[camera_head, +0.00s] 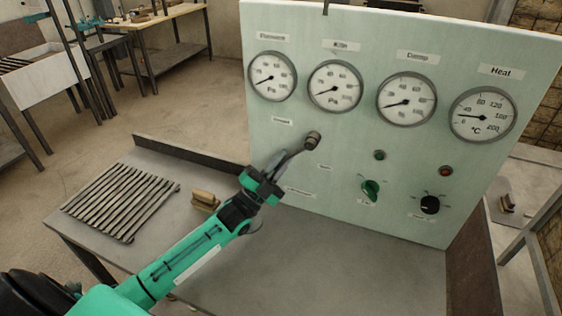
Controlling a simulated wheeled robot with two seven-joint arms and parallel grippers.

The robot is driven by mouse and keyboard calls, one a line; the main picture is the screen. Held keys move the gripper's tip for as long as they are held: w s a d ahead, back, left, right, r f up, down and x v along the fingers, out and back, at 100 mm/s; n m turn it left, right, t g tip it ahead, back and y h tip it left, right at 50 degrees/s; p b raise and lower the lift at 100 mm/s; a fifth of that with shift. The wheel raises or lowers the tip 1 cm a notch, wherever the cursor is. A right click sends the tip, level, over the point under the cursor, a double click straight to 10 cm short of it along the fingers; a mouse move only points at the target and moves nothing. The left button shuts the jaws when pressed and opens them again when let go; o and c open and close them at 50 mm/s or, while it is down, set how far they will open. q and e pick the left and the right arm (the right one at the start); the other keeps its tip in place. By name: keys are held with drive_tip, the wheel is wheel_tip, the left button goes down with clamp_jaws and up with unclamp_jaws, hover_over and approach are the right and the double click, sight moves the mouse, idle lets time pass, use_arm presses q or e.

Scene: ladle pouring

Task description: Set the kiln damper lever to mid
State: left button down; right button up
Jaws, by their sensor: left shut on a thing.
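The damper lever (291,157) is on the pale green panel (345,205), left of the middle and below the gauges. Its dark round end (313,139) shows at the upper right, and its bar slants down and left from there. My left gripper (274,174) is shut on the lower end of the lever bar, in front of the panel. The fingers hide the part they hold. Small labels sit around the lever, one above left (282,120) and one below (299,192); they are too small to read surely. My right gripper is out of view.
Dial gauges (334,88) line the panel's top. A green knob (370,190) and black knob (430,204) are at its lower right. A slatted rack (121,202) and a small brown block (205,201) lie on the grey bench (290,262) left of the panel. The bench front is clear.

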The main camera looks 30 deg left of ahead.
use_arm(q)
drive_tip(key=shift+w+a, duration=0.1)
drive_tip(key=shift+a, duration=0.1)
drive_tip(key=c, duration=1.5)
unclamp_jaws()
drive_tip(key=shift+w+a+f, duration=0.1)
drive_tip(key=shift+w+f, duration=0.05)
